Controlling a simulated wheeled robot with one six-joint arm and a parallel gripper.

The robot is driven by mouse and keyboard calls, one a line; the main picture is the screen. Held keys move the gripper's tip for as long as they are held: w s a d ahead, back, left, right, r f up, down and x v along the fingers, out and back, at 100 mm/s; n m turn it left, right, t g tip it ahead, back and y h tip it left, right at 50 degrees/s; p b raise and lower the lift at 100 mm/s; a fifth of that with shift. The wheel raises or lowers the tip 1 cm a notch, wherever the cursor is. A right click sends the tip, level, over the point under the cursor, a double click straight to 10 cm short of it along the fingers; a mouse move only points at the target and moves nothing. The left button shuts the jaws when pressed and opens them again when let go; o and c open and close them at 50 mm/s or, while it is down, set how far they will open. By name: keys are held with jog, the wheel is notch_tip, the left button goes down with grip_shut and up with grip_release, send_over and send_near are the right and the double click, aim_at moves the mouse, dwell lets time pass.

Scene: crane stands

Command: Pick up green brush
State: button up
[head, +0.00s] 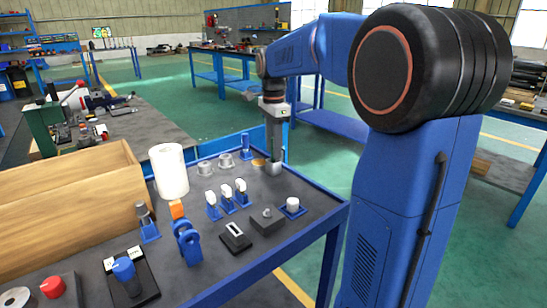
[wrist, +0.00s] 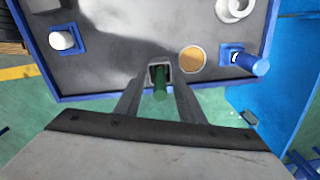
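The green brush (wrist: 160,84) shows in the wrist view as a short green shaft standing in a small grey square-mouthed cup (wrist: 150,67) near the table edge. My gripper (wrist: 157,90) has one finger on each side of the brush, with visible gaps between the fingers and the green shaft. The gripper is open. In the head view my gripper (head: 274,150) points down at the cup (head: 273,168) near the table's far right edge. The brush is hidden there.
The dark blue-edged table (head: 325,188) holds a tan disc (wrist: 192,60) and a blue part (wrist: 246,61) close beside the cup. Grey round parts (head: 226,160), white-topped switches (head: 240,185), a white roll (head: 169,172) and a wooden crate (head: 65,205) stand farther left.

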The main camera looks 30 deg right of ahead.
jog(key=shift+c, duration=0.3)
grip_shut()
jog(key=shift+r, duration=0.1)
